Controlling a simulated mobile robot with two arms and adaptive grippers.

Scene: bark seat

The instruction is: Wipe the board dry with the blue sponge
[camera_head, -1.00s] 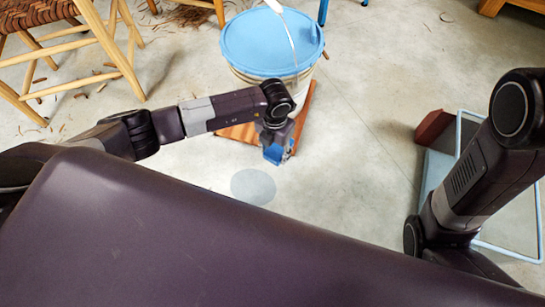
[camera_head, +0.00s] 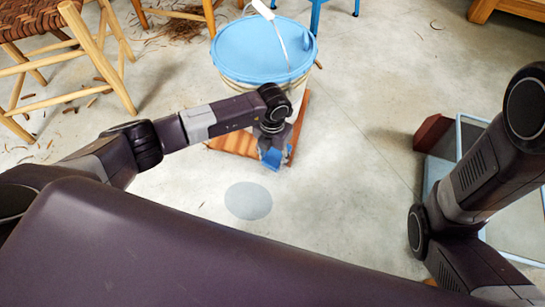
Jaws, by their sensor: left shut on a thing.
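The reddish-brown wooden board (camera_head: 236,144) lies on the floor in front of a bucket, and my left arm hides part of it. My left gripper (camera_head: 272,158) points down over the right part of the board. It is shut on the blue sponge (camera_head: 273,160), which shows below and between the fingers. I cannot tell whether the sponge touches the board. My right arm comes in at the right edge of the view, but its gripper is out of view.
A bucket with a blue lid (camera_head: 250,48) and a pale utensil on it stands behind the board. A wooden chair (camera_head: 90,60) is at upper left. A blue-framed panel (camera_head: 455,150) and a brown block (camera_head: 431,132) are at right. A grey disc (camera_head: 248,200) lies on the floor.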

